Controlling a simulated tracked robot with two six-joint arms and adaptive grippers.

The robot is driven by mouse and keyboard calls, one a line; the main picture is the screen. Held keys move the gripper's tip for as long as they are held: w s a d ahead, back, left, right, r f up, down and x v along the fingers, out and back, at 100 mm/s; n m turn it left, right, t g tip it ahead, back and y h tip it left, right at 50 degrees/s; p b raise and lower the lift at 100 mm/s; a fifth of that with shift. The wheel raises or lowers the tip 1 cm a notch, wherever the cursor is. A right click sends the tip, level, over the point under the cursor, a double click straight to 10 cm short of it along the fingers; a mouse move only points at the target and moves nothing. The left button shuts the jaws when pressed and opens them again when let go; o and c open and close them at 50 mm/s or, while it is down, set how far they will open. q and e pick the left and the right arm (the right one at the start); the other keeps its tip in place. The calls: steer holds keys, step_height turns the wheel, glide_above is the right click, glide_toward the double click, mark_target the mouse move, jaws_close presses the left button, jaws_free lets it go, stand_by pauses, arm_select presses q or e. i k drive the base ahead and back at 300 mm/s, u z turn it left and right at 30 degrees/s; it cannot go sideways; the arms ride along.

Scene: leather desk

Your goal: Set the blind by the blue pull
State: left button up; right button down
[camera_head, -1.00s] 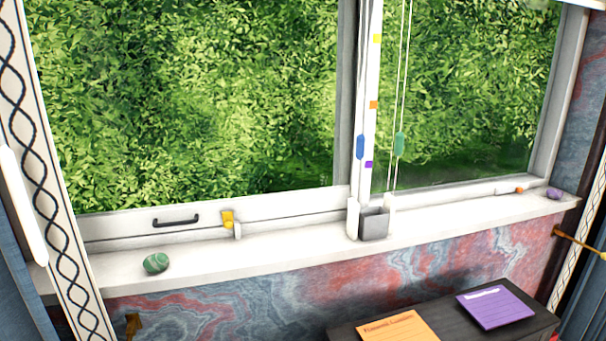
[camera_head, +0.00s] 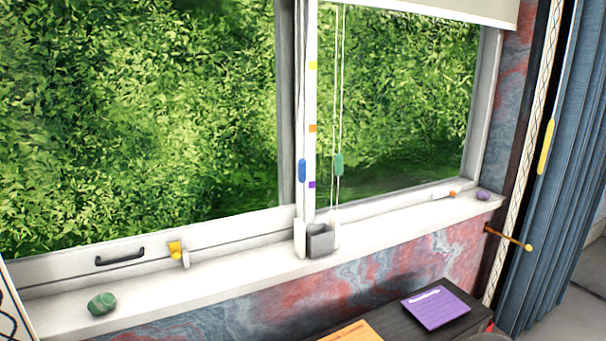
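The blue pull (camera_head: 302,170) hangs on a thin cord in front of the window's middle post. A green pull (camera_head: 339,164) hangs on cords just to its right. Between them a white strip (camera_head: 312,110) carries yellow, orange and purple marks; the blue pull hangs a little above the level of the purple mark (camera_head: 312,185). The cream blind (camera_head: 450,9) shows at the top right, its lower edge near the top of the right pane. Neither of my grippers is in view.
A grey open box (camera_head: 320,240) stands on the white sill (camera_head: 225,270) below the cords. A green striped stone (camera_head: 102,303) lies at left, a purple stone (camera_head: 483,195) at right. A dark cabinet (camera_head: 400,322) with purple (camera_head: 436,307) and orange (camera_head: 352,332) notes stands below.

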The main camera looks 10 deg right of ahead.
mark_target(302, 162)
steer(key=k, duration=0.5)
steer(key=u, duration=0.1)
steer(key=i, duration=0.15)
steer(key=z, duration=1.7)
steer(key=i, duration=0.95)
steer(key=z, duration=1.7)
steer(key=i, duration=0.15)
steer(key=u, duration=3.45)
